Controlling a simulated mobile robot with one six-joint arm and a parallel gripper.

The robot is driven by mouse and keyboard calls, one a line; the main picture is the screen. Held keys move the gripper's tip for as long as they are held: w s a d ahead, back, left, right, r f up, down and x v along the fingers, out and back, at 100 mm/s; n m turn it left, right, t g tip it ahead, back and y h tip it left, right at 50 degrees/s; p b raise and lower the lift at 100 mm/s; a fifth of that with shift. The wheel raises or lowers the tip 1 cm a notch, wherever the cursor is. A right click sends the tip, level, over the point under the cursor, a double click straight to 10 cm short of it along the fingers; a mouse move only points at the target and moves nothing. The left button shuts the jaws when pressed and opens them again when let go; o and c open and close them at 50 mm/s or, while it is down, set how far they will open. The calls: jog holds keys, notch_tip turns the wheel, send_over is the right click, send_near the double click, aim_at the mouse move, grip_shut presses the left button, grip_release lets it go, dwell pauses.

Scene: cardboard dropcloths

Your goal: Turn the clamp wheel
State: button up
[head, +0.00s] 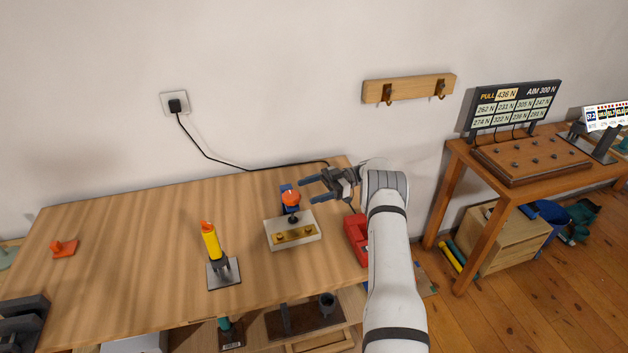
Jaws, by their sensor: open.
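A round orange-red part (291,198), which may be the clamp wheel, sits on a dark post with a blue piece behind it. The post rises from a white block (272,238) with a brass plate and two small brass knobs on its front. My gripper (307,191) is open, its two dark fingers pointing left, just right of the orange-red part. No contact is clear from this view, and the depth between them is hard to tell. Nothing shows between the fingers.
On the wooden table (130,250) stand a yellow tool (211,240) on a metal stand, a red device (356,238) right of the white block, and a small orange piece (64,248). A black cable (230,163) runs from the wall socket. The table's left middle is bare.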

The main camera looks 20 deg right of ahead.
jog(key=shift+s+d+p, duration=0.15)
jog(key=shift+d+p, duration=0.05)
jog(key=shift+p, duration=0.8)
